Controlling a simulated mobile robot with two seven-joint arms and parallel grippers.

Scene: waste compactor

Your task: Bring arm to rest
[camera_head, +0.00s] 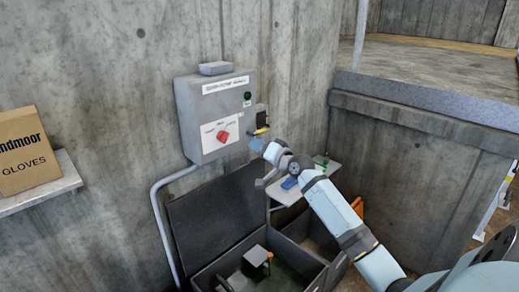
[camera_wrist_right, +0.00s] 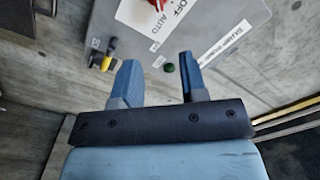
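My right arm (camera_head: 335,207) reaches in from the lower right in the head view. Its gripper (camera_head: 262,148) is in front of the wall, just right of and below the grey control box (camera_head: 190,110). In the right wrist view the two blue fingers of the gripper (camera_wrist_right: 158,72) stand apart with nothing between them, so it is open and empty. The control box (camera_wrist_right: 225,25) fills the view beyond the fingertips. Whether the fingers touch it cannot be told. My left gripper is not in view.
The box carries a red switch (camera_head: 223,136) and a green button (camera_head: 248,96). Below stands an open dark chest (camera_head: 220,215). A small shelf (camera_head: 290,192) sits behind my arm. A gloves carton (camera_head: 28,150) stands on a left ledge (camera_head: 40,193). A concrete platform (camera_head: 430,95) is right.

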